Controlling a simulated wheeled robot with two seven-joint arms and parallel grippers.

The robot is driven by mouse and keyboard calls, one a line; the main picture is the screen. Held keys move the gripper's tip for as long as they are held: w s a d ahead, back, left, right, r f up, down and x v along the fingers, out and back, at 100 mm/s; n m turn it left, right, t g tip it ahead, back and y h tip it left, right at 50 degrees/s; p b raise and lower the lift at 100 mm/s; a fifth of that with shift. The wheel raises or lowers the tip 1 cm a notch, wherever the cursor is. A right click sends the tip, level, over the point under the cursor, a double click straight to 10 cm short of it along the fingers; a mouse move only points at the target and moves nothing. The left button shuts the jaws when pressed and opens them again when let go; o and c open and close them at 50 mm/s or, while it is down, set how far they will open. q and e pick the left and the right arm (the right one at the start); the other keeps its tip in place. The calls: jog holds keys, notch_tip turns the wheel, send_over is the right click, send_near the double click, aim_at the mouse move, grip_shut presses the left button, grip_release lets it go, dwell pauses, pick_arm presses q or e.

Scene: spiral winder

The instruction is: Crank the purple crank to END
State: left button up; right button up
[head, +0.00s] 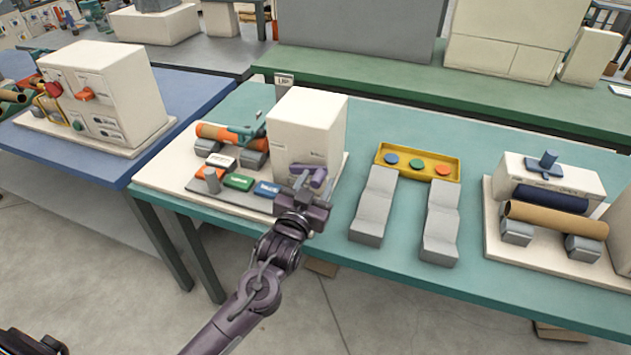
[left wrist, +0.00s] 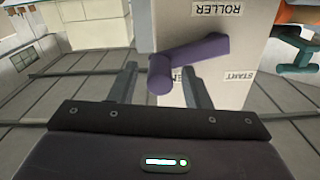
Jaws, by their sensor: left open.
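The purple crank (head: 318,174) is on the front of a white box-shaped machine (head: 309,125) on the teal table. In the left wrist view the crank (left wrist: 190,57) has an arm running to the right and a round knob at its left end. Labels reading ROLLER (left wrist: 217,8) and START (left wrist: 239,77) show on the white face; another label is mostly hidden behind the crank. My left gripper (head: 308,185) is open, with its fingers (left wrist: 160,86) on either side of the crank's knob and apart from it. My right gripper is not in view.
Left of the machine are an orange roll (head: 218,132) and a panel with white, green and blue labelled blocks (head: 238,182). Grey blocks (head: 373,205) and a yellow tray (head: 417,162) with coloured discs stand to the right. Bare teal table lies between them.

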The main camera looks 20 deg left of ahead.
pick_arm(q)
jog(key=shift+w, duration=0.1)
grip_shut()
dwell(0.3)
jog(key=shift+r+n+p, duration=0.5)
jog(key=shift+p, duration=0.15)
jog(key=shift+a+f, duration=0.1)
